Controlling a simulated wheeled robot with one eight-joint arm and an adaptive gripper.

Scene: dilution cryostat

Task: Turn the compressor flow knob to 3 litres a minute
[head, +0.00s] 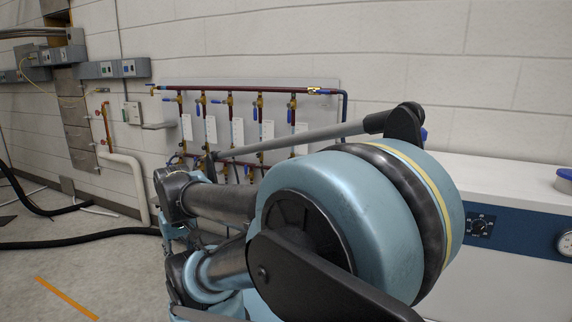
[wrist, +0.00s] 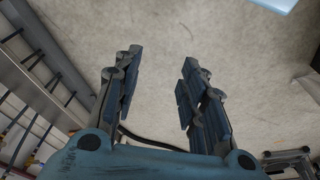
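The compressor flow knob (head: 481,225) is a small black knob with white scale marks around it. It sits on the dark blue front panel (head: 510,238) of a white cabinet at the right of the head view. Its pointer setting is too small to read. In the wrist view my gripper (wrist: 158,75) has its two fingers wide apart with nothing between them. It faces pale grey floor or wall, and the knob is not in that view. In the head view my gripper is hidden behind my arm.
The white cabinet top (head: 500,185) carries a blue-lidded object (head: 564,180). A round gauge (head: 565,243) is right of the knob. Pipes with blue-handled valves (head: 257,98) line the back wall. Black hoses (head: 85,240) lie on the floor at left. My arm fills the middle.

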